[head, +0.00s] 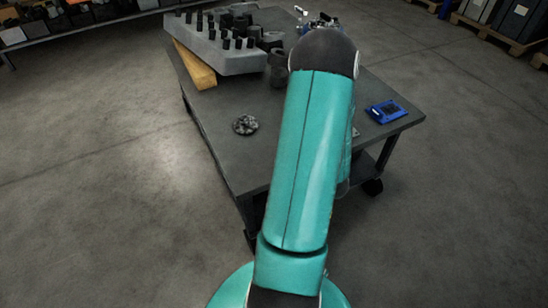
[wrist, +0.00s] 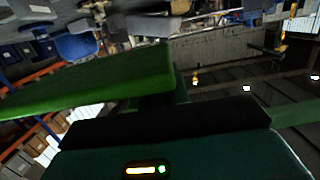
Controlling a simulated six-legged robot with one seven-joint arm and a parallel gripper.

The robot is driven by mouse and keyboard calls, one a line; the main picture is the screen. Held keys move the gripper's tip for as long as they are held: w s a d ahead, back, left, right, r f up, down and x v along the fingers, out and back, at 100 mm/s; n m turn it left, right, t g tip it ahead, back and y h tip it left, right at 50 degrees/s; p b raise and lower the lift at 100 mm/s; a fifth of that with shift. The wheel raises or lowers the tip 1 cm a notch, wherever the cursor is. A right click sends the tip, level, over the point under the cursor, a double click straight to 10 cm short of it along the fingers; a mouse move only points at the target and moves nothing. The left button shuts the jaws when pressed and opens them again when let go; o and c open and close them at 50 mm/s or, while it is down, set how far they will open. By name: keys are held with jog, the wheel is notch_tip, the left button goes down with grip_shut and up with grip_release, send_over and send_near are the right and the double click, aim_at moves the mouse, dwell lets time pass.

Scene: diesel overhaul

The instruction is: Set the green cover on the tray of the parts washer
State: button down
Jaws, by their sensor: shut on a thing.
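The green cover (wrist: 100,82) shows in the wrist view as a flat bright green slab. It crosses the left and middle of the picture, tilted in this view. My gripper (wrist: 160,100) is shut on it, close in front of the camera; the dark gripper body hides part of the cover and the contact. In the head view my arm blocks much of the middle, and I cannot make out the cover there. I cannot make out the parts washer or its tray in either view.
A dark work table (head: 220,125) stands ahead, bearing a grey block with black studs (head: 225,50), a wooden beam (head: 193,64), a dark round part (head: 245,125) and a blue device (head: 386,111). Loaded pallets (head: 505,35) stand at the back right. Bare floor (head: 95,150) lies left.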

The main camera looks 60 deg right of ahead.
send_over(258, 163)
jog(key=s, duration=0.5)
notch_tip(258, 163, down, 4)
jog(key=w+f, duration=0.1)
jog(key=f, duration=0.1)
jog(key=w+f, duration=0.2)
jog(key=shift+w+d, duration=0.1)
jog(key=shift+w, duration=0.05)
jog(key=shift+w+f, duration=0.35)
jog(key=shift+f, duration=0.15)
jog(key=shift+w+f, duration=0.25)
jog(key=shift+f, duration=0.65)
jog(key=shift+w+f, duration=0.2)
jog(key=shift+f, duration=0.65)
jog(key=shift+f, duration=0.1)
jog(key=c, duration=1.3)
grip_release()
jog(key=shift+a+f, duration=0.1)
jog(key=shift+a, duration=0.1)
